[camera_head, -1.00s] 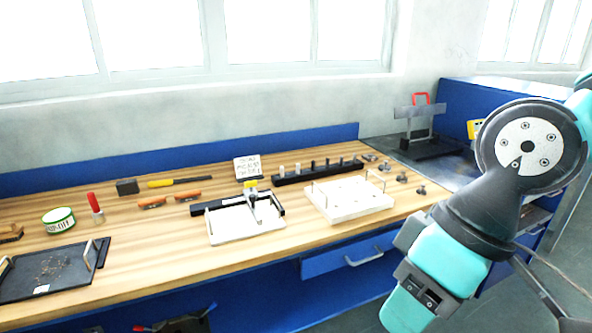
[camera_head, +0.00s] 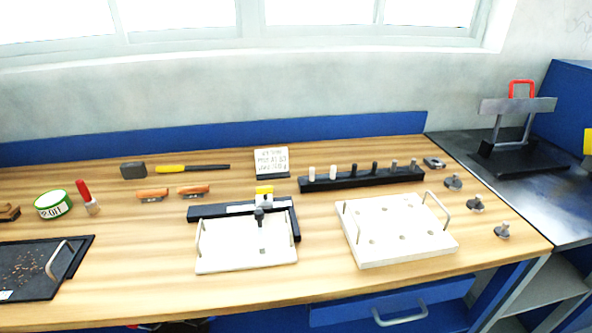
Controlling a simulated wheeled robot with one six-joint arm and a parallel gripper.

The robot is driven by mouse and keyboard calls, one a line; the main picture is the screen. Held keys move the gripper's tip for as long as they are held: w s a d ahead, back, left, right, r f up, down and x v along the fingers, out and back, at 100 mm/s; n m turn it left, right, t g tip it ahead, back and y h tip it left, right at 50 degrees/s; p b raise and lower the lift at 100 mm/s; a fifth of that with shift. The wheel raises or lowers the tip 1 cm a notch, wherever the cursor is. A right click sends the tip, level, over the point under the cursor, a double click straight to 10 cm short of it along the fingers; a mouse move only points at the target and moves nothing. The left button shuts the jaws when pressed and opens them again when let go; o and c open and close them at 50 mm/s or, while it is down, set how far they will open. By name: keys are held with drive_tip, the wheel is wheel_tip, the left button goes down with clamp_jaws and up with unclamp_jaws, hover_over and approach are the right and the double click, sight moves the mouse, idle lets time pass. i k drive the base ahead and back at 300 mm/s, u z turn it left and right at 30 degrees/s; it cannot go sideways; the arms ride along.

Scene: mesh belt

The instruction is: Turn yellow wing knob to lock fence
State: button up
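The yellow wing knob (camera_head: 264,190) sits on top of a small pale block at the back middle of the black fence (camera_head: 222,211). The fence forms an L along the back and right sides of a white plate (camera_head: 245,257) on the wooden bench. A dark upright piece (camera_head: 259,215) stands just in front of the knob. The knob's exact angle is too small to tell. My gripper is not in view.
A white board with two handles (camera_head: 392,256) stands to the right of the fence. A black rack of pegs (camera_head: 365,180) and a small sign (camera_head: 271,160) are behind. A dark tray (camera_head: 38,284) lies at left. Bare wood (camera_head: 150,240) separates tray and plate.

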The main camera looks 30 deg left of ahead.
sight(266, 190)
drive_tip(key=u, duration=0.3)
drive_tip(key=i, duration=0.65)
drive_tip(key=u, duration=1.05)
drive_tip(key=i, duration=0.3)
drive_tip(key=u, duration=0.25)
